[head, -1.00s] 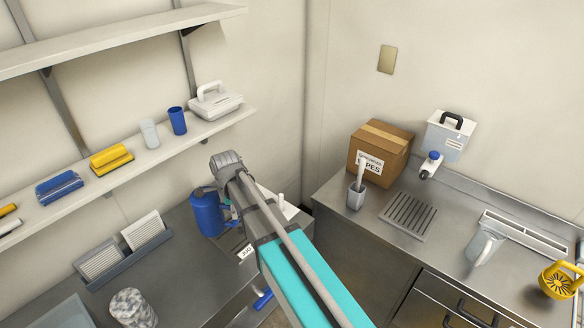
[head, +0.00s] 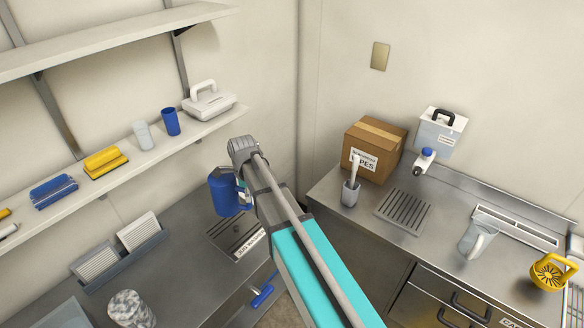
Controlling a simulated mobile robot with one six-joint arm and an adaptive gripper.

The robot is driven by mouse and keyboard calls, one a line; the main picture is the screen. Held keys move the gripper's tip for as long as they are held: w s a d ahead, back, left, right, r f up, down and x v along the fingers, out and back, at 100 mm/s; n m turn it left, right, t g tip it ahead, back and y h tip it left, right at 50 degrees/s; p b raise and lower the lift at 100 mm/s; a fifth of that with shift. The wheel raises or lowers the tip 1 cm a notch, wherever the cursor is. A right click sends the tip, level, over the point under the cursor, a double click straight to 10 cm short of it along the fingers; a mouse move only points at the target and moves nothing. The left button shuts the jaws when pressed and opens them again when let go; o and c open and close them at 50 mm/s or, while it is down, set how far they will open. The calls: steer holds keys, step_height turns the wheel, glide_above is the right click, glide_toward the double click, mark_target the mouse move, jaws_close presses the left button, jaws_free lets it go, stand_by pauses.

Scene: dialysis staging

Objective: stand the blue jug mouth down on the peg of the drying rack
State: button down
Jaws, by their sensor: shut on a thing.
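The blue jug (head: 226,194) is held above the left counter, near the corner of the room. My gripper (head: 243,188) is shut on its right side, and my wrist and arm hide part of the jug and the fingers. I cannot tell clearly which way its mouth faces. A dark slotted plate with a white label, apparently the drying rack (head: 228,232), lies on the counter below the jug. My arm covers the area to its right, and I see no peg now.
Paired white panels in a grey holder (head: 140,245) and a speckled cylinder (head: 128,308) stand left on the counter. A shelf (head: 195,130) runs above. The right counter holds a cardboard box (head: 374,150), a clear pitcher (head: 478,240) and a grey cup (head: 350,194).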

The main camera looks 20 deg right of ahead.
steer(key=w+d+r+m+p, duration=0.1)
steer(key=w+d+m, duration=0.1)
steer(key=d, duration=0.6)
steer(key=w+d+r+m+p, duration=0.1)
steer(key=w+d+m, duration=0.1)
steer(key=d, duration=0.6)
steer(key=shift+w+d+r, duration=0.3)
steer(key=shift+w, duration=0.45)
steer(key=shift+m, duration=0.4)
step_height(320, 180, down, 16)
steer(key=b, duration=1.5)
steer(key=shift+f+b, duration=0.5)
steer(key=shift+b, duration=0.4)
steer(key=shift+c, duration=2.3)
jaws_free()
